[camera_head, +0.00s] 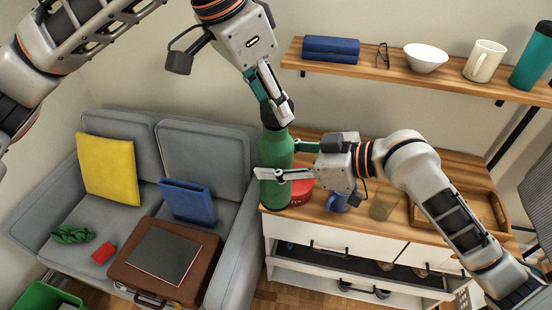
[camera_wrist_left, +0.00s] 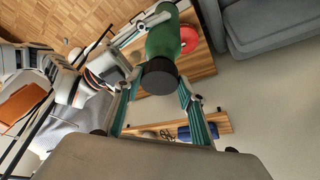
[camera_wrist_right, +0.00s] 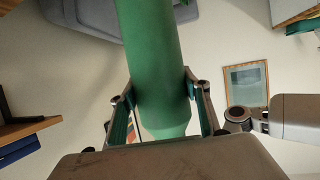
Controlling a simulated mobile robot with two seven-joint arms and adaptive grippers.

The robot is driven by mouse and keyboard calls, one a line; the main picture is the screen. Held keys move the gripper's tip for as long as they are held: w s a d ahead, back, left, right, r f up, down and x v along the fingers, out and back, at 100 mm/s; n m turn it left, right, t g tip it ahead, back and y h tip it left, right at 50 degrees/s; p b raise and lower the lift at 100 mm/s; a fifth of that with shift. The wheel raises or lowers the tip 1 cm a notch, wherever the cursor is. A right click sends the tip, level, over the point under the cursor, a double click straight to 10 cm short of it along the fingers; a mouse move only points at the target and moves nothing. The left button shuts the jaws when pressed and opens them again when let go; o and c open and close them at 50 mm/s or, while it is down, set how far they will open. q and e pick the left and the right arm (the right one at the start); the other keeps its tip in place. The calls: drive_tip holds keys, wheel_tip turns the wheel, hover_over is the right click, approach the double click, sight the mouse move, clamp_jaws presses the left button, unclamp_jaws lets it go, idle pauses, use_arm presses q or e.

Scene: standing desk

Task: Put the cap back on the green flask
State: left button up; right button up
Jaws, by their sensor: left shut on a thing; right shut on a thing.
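The green flask (camera_head: 275,185) stands upright above the left end of the cabinet top. My right gripper (camera_head: 278,160) is shut around its body, and the flask fills the right wrist view (camera_wrist_right: 155,70). My left gripper (camera_head: 276,112) points down from above at the flask's top. It is shut on the dark cap (camera_wrist_left: 159,80), which the left wrist view shows between the fingers, in line with the flask (camera_wrist_left: 165,40). The cap is at the flask's mouth; I cannot tell whether it is fully seated. The fingers mostly hide it in the head view.
A red round thing (camera_head: 301,190), a blue mug (camera_head: 338,202), a glass (camera_head: 383,206) and a wooden tray (camera_head: 480,212) are on the cabinet. A wall shelf (camera_head: 390,76) runs behind. A grey sofa (camera_head: 230,175) stands to the left. A cabinet drawer (camera_head: 345,281) is open.

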use_arm(q)
drive_tip(key=shift+s+a+f, duration=0.15)
idle(0.4)
drive_tip(key=shift+f, duration=0.1)
idle(0.3)
drive_tip(key=shift+f, duration=0.8)
drive_tip(key=shift+f, duration=0.55)
